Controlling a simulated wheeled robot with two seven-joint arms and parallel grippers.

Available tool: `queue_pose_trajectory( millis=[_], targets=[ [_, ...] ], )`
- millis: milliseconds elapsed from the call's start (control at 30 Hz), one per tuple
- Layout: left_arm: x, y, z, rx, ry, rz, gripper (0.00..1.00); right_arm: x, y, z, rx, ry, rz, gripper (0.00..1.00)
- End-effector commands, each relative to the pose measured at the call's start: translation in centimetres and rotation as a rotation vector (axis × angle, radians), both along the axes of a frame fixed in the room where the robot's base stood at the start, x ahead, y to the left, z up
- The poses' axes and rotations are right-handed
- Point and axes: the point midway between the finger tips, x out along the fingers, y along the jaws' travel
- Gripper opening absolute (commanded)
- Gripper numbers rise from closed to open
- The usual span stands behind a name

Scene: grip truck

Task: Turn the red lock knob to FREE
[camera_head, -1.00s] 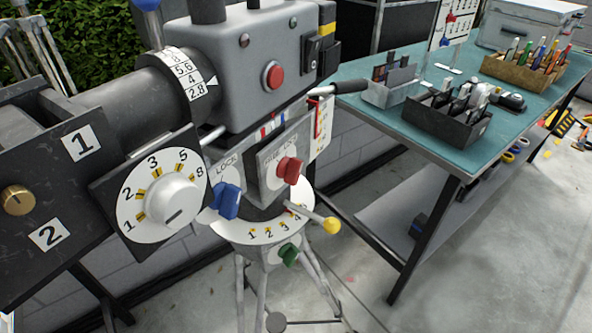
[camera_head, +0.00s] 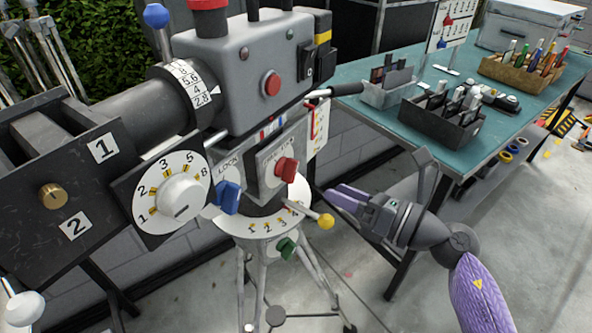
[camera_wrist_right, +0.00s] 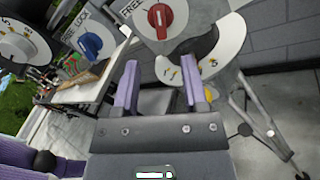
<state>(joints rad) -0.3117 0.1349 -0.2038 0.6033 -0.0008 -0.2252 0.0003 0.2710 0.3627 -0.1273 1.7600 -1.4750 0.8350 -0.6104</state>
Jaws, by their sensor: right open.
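The red lock knob (camera_head: 286,170) sits on a pale plate on the camera head's side, under lettering too small to read fully. In the right wrist view the red knob (camera_wrist_right: 159,18) is near the top, with FREE printed to its left; I cannot tell surely which mark it points to. My right gripper (camera_head: 343,197) is open and empty, to the right of and below the red knob, apart from it. In the right wrist view its purple fingers (camera_wrist_right: 160,86) stand apart below the knob. My left gripper is not in view.
A blue lock knob (camera_head: 227,197) is left of the red one. A yellow-tipped lever (camera_head: 326,221) sticks out just left of my right fingers. A green knob (camera_head: 286,247) is below. A black handle (camera_head: 335,90) juts above. The teal table (camera_head: 370,125) stands behind right.

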Motion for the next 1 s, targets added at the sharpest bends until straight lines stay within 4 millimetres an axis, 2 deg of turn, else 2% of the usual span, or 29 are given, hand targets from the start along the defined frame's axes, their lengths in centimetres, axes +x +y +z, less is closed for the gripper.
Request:
queue_pose_trajectory(
  millis=[300, 400, 533, 733, 767, 1000],
  targets=[
    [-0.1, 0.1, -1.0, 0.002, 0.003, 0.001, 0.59, 3.9, 5.9, -0.2, 0.001, -0.002, 0.003, 0.56],
    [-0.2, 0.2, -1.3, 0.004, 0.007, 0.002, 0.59, 4.7, 7.2, -0.2, 0.0, 0.001, 0.001, 0.56],
    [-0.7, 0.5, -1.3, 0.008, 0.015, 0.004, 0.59, 5.2, 7.9, -0.2, 0.0, 0.002, 0.002, 0.56],
    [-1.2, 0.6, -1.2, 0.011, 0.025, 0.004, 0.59, 5.3, 8.0, -0.1, 0.0, 0.003, 0.001, 0.56],
    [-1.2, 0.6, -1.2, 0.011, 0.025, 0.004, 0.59, 5.3, 8.0, -0.1, 0.0, 0.003, 0.001, 0.54],
    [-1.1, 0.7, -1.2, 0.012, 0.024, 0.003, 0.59, 5.3, 7.9, -0.1, 0.0, 0.003, 0.001, 0.03]
  ],
)
